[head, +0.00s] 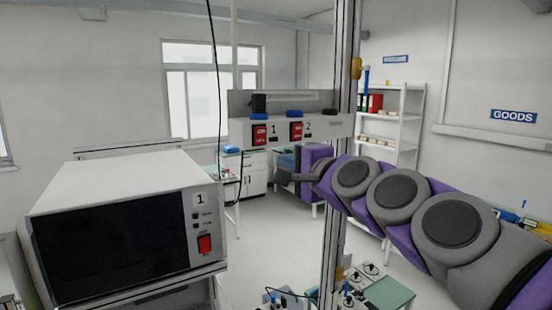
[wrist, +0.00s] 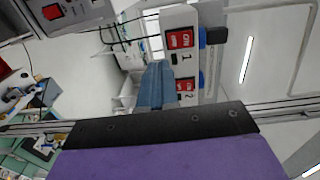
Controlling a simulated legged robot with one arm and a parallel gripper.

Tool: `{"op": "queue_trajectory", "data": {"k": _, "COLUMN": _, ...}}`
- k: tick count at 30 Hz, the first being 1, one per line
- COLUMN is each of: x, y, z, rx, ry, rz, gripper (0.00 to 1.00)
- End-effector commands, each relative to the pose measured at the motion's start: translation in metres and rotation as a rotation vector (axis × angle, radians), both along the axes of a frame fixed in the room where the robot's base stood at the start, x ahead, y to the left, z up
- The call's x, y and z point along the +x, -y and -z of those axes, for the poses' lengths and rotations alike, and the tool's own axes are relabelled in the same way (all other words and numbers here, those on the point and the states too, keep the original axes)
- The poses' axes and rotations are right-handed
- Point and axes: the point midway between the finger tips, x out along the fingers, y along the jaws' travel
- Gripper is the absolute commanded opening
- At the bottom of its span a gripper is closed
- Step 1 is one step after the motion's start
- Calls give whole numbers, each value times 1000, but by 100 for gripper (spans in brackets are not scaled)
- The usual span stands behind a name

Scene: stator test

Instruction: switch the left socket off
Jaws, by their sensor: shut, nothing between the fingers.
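A grey-white socket panel (head: 348,127) spans the middle of the head view. The left socket's red switch (head: 259,135) sits beside the label 1, and the right socket's red switch (head: 296,131) beside the label 2. In the wrist view the panel is turned on its side, with switch 1 (wrist: 181,39) above switch 2 (wrist: 185,86). The rocker positions are too small to tell. My gripper (head: 279,176) is shut and empty, below the panel in the head view. Its blue-grey fingers (wrist: 157,70) show beside the panel in the wrist view; contact with the switches is not visible.
A white device (head: 115,200) with its own red switch and label 1 stands at the front left. A vertical metal post (head: 338,200) stands right of the panel, near my arm. Black and blue plugs (head: 258,103) sit along the panel's top. Shelves (head: 400,125) stand behind.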

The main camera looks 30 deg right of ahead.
Motion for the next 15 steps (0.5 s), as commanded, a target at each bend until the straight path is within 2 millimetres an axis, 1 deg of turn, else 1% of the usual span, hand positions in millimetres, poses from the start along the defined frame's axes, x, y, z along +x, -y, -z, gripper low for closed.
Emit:
{"op": "queue_trajectory", "data": {"k": 1, "x": -9, "y": 1, "z": 0, "rx": -1, "ry": 3, "rz": 2, "gripper": 0}}
{"op": "queue_trajectory", "data": {"k": 3, "x": -17, "y": 2, "z": 2, "rx": -1, "ry": 3, "rz": 2, "gripper": 0}}
{"op": "queue_trajectory", "data": {"k": 6, "x": -24, "y": 1, "z": 4, "rx": -1, "ry": 0, "rz": 0, "gripper": 0}}
{"op": "queue_trajectory", "data": {"k": 15, "x": -28, "y": -1, "z": 5, "rx": -2, "ry": -2, "rz": -2, "gripper": 0}}
